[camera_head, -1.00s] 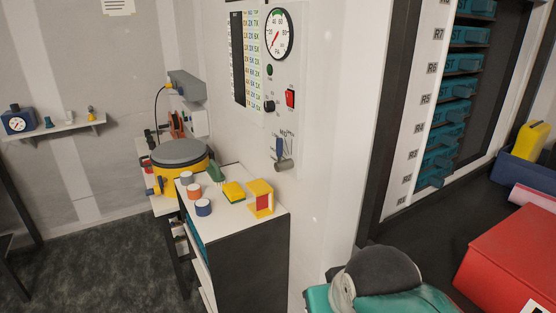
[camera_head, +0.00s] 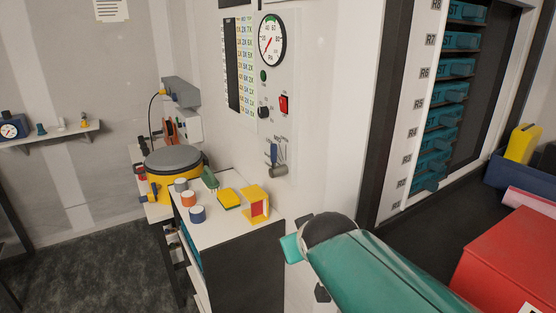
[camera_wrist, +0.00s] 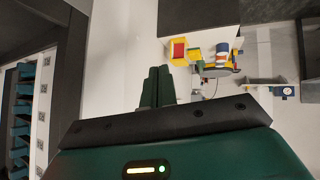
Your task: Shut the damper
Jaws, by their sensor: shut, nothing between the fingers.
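The damper lever (camera_head: 274,157) is on the white wall panel, under the round gauge. It has a blue arm hanging down with a grey cylinder at its lower end, in front of a small marked scale. My gripper (camera_wrist: 157,88) is shut and empty in the wrist view, its dark green fingers side by side before a pale wall. The lever cannot be made out in the wrist view. In the head view my green arm is at the lower right, apart from the lever, and the fingertips cannot be made out clearly.
A white-topped cabinet (camera_head: 234,226) stands below the lever, carrying several small jars, a yellow block and a red-and-yellow box (camera_head: 255,203). A yellow-and-grey round device (camera_head: 174,160) is behind it. A slotted rack (camera_head: 440,118) and red case (camera_head: 510,262) are at the right.

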